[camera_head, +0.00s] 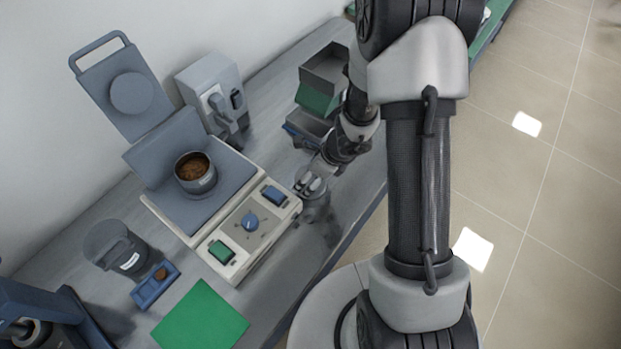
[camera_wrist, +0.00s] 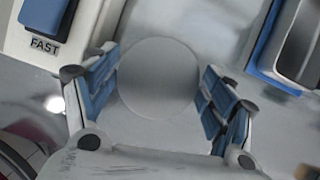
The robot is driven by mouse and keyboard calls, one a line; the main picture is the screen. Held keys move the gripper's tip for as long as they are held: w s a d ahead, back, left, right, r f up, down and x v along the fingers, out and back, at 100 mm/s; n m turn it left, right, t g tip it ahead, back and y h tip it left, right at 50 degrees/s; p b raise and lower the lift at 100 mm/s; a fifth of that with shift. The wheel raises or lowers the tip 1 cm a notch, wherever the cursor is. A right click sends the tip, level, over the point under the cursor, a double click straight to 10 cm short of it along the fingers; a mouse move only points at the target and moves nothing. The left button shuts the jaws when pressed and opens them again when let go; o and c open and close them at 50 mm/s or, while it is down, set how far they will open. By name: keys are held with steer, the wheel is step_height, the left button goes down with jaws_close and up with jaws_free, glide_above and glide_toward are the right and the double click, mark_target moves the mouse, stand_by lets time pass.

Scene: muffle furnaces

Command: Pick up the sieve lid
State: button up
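The sieve lid appears to be the plain round grey disc (camera_wrist: 158,80) in the wrist view, lying between my two blue-padded fingers. My gripper (camera_wrist: 157,92) is open, with its fingers spread to either side of the disc. The gaps at the disc's edges are very small, and I cannot tell whether the pads touch it. In the head view my gripper (camera_head: 312,187) is low over the bench, just right of the shaker's front corner. It mostly hides the disc there. A sieve with brown material (camera_head: 195,180) stands uncovered on the shaker plate.
The cream shaker base (camera_head: 240,262) with its switches is close left of my gripper. Stacked grey and green trays (camera_head: 325,72) and a blue-edged tray (camera_head: 303,128) stand behind it. A dark jar (camera_head: 118,250), small blue holder (camera_head: 150,294) and green mat (camera_head: 200,318) lie farther left.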

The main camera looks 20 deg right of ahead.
steer(key=c, duration=0.5)
